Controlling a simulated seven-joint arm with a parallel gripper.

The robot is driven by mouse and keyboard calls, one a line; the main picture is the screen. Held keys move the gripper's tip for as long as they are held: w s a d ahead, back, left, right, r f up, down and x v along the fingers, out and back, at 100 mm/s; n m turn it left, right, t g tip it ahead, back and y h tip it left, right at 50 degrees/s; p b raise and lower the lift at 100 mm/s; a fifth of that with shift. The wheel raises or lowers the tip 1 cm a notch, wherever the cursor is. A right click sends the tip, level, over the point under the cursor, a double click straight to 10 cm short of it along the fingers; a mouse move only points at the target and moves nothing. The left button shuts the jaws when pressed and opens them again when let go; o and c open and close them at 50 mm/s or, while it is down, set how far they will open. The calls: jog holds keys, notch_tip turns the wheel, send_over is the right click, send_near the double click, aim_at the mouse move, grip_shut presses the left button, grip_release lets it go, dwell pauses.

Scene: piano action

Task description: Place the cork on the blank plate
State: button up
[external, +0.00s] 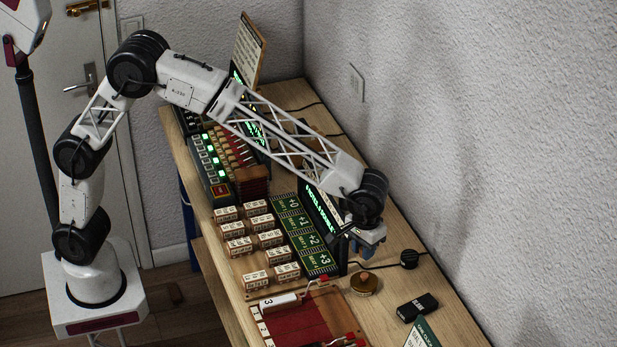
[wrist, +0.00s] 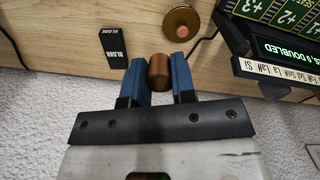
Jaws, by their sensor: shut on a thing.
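My gripper (wrist: 158,62) is shut on a brown cylindrical cork (wrist: 158,72), held between its two blue fingers in the wrist view. In the external view my gripper (external: 357,250) is at the end of the arm, by the right end of the dark display; the cork cannot be made out there. The blank plate (wrist: 112,47) is a black block lettered "BLANK" on the wooden table, left of the cork in the wrist view. It also shows in the external view (external: 417,307), lower right of my gripper. The cork is apart from the plate.
A round brass-coloured piece (external: 364,284) lies on the table below my gripper. Green panels (external: 310,240), several labelled blocks (external: 268,238) and a red tray (external: 297,325) fill the left. A wall borders the right side.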

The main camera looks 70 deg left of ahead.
aim_at(418, 305)
notch_tip(418, 305, down, 11)
jog(key=shift+r, duration=0.15)
jog(key=shift+d, duration=0.1)
jog(key=shift+w+d+f, duration=0.25)
jog(key=shift+w+d, duration=1.1)
jog(key=shift+w, duration=0.75)
jog(key=shift+w+d+f, duration=0.2)
jog(key=shift+w+d, duration=1.1)
jog(key=shift+w, duration=0.85)
jog(key=shift+w+d+f, duration=0.25)
jog(key=shift+w+d, duration=1.1)
jog(key=shift+w, duration=0.75)
jog(key=shift+w+d, duration=0.1)
jog(key=shift+w+d, duration=0.1)
jog(key=shift+w, duration=0.1)
jog(key=shift+f, duration=1.75)
jog(key=shift+f, duration=0.2)
